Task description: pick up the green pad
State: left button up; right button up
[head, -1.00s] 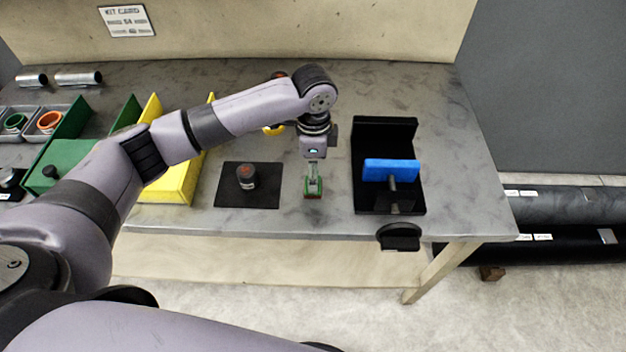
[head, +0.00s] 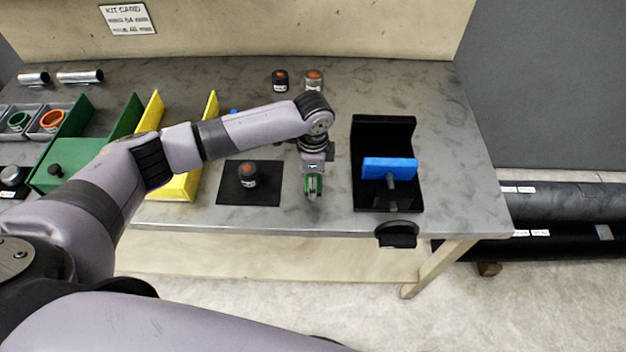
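The green pad (head: 308,187) shows as a small green patch at my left gripper's fingertips, over the table between the dark mat and the black fixture. My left gripper (head: 314,184) points down at it from above, and its fingers overlap the pad. The gripper hides much of the pad, so I cannot tell whether the fingers are closed on it or whether it touches the table. My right gripper is not in view.
The black fixture (head: 373,141) with a blue block (head: 389,168) stands close on the right. A dark mat (head: 232,193) bearing a small black jar (head: 247,174) lies to the left. Two jars stand behind the arm. A yellow bin (head: 177,187) is farther left.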

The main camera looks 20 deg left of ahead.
pick_arm(q)
jog(key=shift+s, duration=0.1)
jog(key=c, duration=0.9)
jog(key=shift+c, duration=0.2)
notch_tip(320, 180, up, 20)
jog(key=b, duration=0.3)
